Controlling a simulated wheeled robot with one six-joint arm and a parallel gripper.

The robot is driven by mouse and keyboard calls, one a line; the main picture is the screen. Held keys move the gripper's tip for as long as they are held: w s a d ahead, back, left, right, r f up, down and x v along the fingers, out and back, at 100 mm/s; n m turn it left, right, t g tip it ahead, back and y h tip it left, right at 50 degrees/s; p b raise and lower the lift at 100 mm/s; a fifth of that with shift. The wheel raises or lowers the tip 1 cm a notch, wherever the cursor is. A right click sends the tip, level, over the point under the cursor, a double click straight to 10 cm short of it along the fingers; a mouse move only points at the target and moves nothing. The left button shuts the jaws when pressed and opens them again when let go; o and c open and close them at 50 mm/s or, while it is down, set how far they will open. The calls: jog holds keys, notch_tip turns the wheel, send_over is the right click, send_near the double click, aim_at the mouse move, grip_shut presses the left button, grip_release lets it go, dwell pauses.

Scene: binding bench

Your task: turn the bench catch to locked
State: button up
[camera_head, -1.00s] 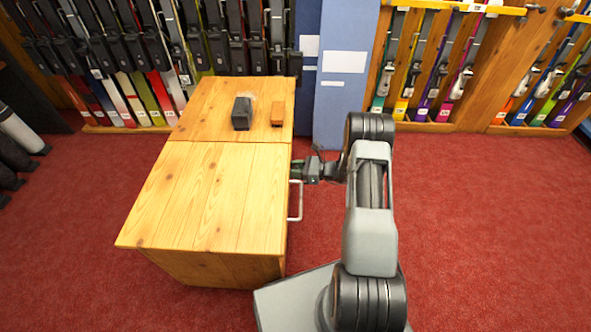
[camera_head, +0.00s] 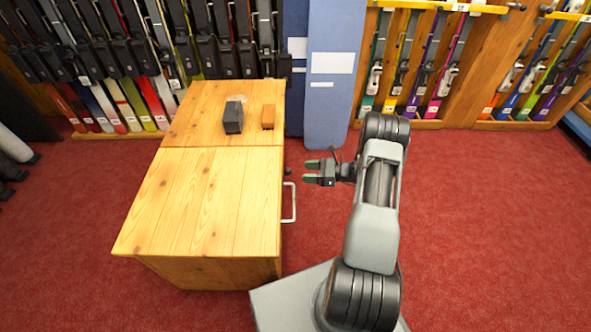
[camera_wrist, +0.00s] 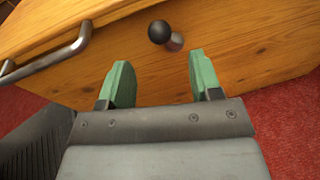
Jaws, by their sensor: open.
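The bench (camera_head: 205,200) is a wooden box with a pale plank top, left of my arm in the head view. Its catch (camera_wrist: 162,34) shows in the wrist view as a dark ball knob with a short metal stub on the bench's side panel. In the head view the catch (camera_head: 288,172) is a small dark spot on the right side. My gripper (camera_head: 312,172) is open and empty, a short gap right of the catch. In the wrist view the green fingertips (camera_wrist: 160,75) point at the panel, with the knob ahead between them, untouched. Its lock marking is not visible.
A metal bar handle (camera_head: 291,203) sticks out of the same side, nearer me than the catch. A dark block (camera_head: 233,117) and an orange-brown block (camera_head: 268,117) stand on the bench top. Ski racks line the back wall. Red floor (camera_head: 480,220) is clear at right.

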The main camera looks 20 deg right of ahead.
jog(key=shift+p+v, duration=0.4)
jog(key=shift+v, duration=2.3)
